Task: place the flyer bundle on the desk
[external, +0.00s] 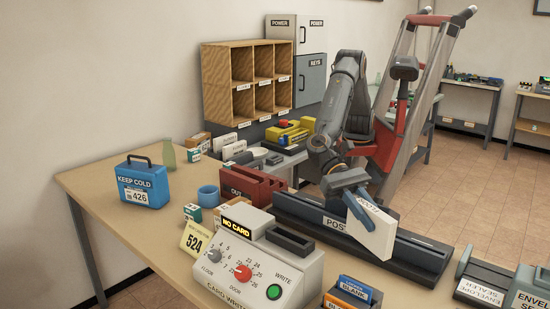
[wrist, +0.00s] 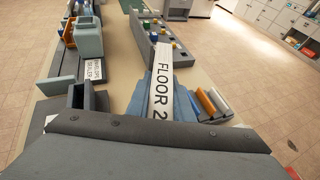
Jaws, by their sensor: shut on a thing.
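A white, flat block, which looks like the flyer bundle (external: 372,228), is held by my gripper (external: 352,192) and hangs tilted at the long dark bench marked "POS…" (external: 300,210). In the wrist view the bundle (wrist: 160,88) shows as a white strip lettered "FLOOR 2", standing out from between the blue-grey fingers (wrist: 162,105). I cannot tell whether its lower edge touches the bench. The desk (external: 100,190) is the light wooden top on the left.
On the desk stand a blue "KEEP COLD" box (external: 142,184), a blue cup (external: 208,196), a red "OUT" tray (external: 250,186) and a card writer (external: 255,262). Wooden pigeonholes (external: 228,82) stand at the back. The desk's front left is bare.

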